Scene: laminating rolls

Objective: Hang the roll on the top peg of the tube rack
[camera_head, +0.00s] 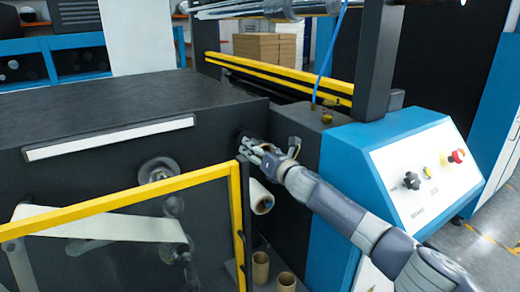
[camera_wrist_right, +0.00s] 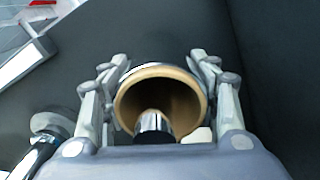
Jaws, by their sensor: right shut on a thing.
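My right gripper (camera_head: 258,148) is beside the dark side of the machine, in the middle of the head view. In the right wrist view its fingers (camera_wrist_right: 160,85) are closed around a roll with a brown cardboard core (camera_wrist_right: 124,104), whose open end faces the camera. A shiny metal peg (camera_wrist_right: 153,124) shows in the lower part of the core opening; how far the core is over it, I cannot tell. In the head view the held roll is mostly hidden by the gripper. Another white roll (camera_head: 260,198) hangs below. My left gripper is out of view.
A yellow-framed clear guard (camera_head: 238,190) stands just left of the lower roll. Two cardboard tubes (camera_head: 261,268) stand upright below. A blue control box (camera_head: 345,150) with knobs is close to my right arm. A blue hose (camera_head: 330,45) hangs behind.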

